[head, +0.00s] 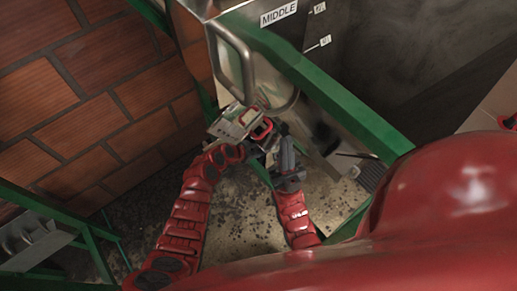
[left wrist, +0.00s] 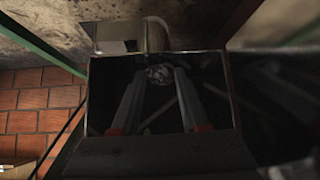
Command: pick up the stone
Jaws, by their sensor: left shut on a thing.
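The stone (left wrist: 158,75) is a small, rough, grey-white lump in the left wrist view. It sits between the tips of my left gripper (left wrist: 155,78), which is shut on it. Around the fingers is a dark, open metal box (left wrist: 228,92) with a thin rim; the depth of the stone inside it is hard to judge. In the head view my left gripper (head: 262,130) is below the steel housing, and I cannot make out the stone there. My right gripper (head: 286,152) is close beside it, and its fingers are too small and dark to read.
A steel housing with a large handle (head: 247,68) and a "MIDDLE" label (head: 278,13) stands above the grippers. A green beam (head: 345,108) slants down to the right. A brick wall (head: 75,100) is at the left. The speckled floor (head: 240,215) shows between my arms.

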